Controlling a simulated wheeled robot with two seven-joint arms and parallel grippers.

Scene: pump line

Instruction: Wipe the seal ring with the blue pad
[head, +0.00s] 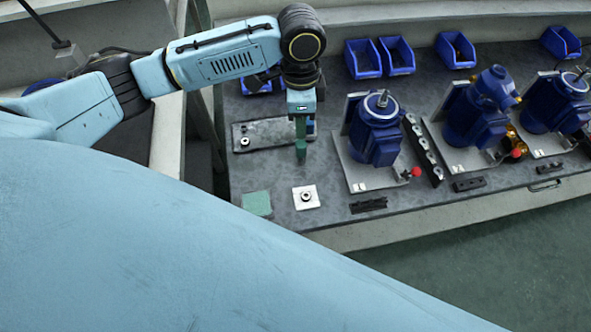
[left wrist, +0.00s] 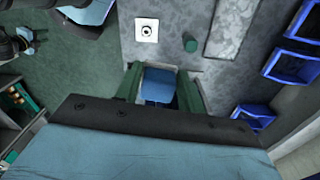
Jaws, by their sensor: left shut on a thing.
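The seal ring (head: 306,196) is a small dark ring on a white square plate (head: 298,206) near the bench's front edge. In the left wrist view, the ring (left wrist: 147,30) and its plate (left wrist: 138,38) lie beyond the fingertips. My left gripper (head: 301,156) is above the bench, behind the plate in the head view and apart from it. In the left wrist view, its green fingers (left wrist: 160,88) are shut on the blue pad (left wrist: 158,82). The pad is mostly hidden in the head view. My right gripper is not in view.
A flat green square (head: 257,203) lies left of the plate. Behind is a grey metal plate (head: 270,132). Blue motors (head: 377,130) stand to the right, blue bins (head: 363,59) at the back.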

